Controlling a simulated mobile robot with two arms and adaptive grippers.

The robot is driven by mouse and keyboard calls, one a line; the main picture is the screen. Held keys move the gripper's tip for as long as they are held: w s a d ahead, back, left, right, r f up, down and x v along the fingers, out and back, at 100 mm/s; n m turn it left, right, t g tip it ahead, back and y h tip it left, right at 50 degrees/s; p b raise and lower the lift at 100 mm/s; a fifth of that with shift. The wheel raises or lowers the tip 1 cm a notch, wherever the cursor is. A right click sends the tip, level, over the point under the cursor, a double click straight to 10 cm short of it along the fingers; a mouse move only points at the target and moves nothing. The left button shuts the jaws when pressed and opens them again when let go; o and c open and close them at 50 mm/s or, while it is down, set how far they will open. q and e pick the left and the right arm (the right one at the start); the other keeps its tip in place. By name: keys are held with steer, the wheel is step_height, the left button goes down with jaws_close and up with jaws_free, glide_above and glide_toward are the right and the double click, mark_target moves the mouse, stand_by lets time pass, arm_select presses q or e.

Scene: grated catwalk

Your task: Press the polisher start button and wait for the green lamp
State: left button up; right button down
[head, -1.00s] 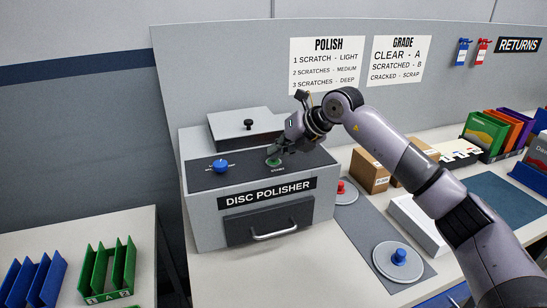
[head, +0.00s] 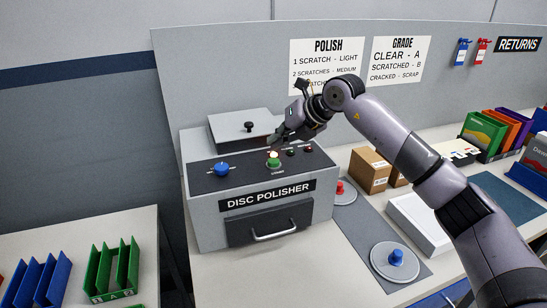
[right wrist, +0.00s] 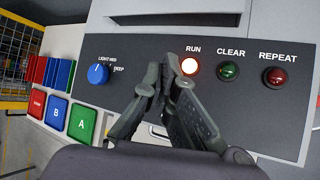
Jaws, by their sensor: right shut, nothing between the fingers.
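The disc polisher (head: 215,221) is a grey box with a dark sloped panel. Its green start button (head: 274,164) shows in the head view; in the right wrist view my fingers hide it. The RUN lamp (right wrist: 190,66) glows white-orange. The green CLEAR lamp (right wrist: 228,72) and red REPEAT lamp (right wrist: 275,77) look unlit. The blue dial (right wrist: 97,74) sits left on the panel, its pointer near MED or DEEP, too small to tell which. My right gripper (head: 275,137) is shut and empty, above the start button and apart from it. My left gripper is not in view.
The polisher's closed drawer has a silver handle (head: 275,236). Blue racks (head: 38,283) and a green rack (head: 110,270) stand on the left table. Cardboard boxes (head: 370,170) and a blue-knobbed grey disc (head: 397,260) lie right of the polisher.

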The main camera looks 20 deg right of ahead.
mark_target(276, 159)
step_height(276, 159, up, 4)
steer(key=shift+f+p, duration=0.25)
steer(key=shift+p, duration=0.7)
steer(key=shift+f, duration=0.1)
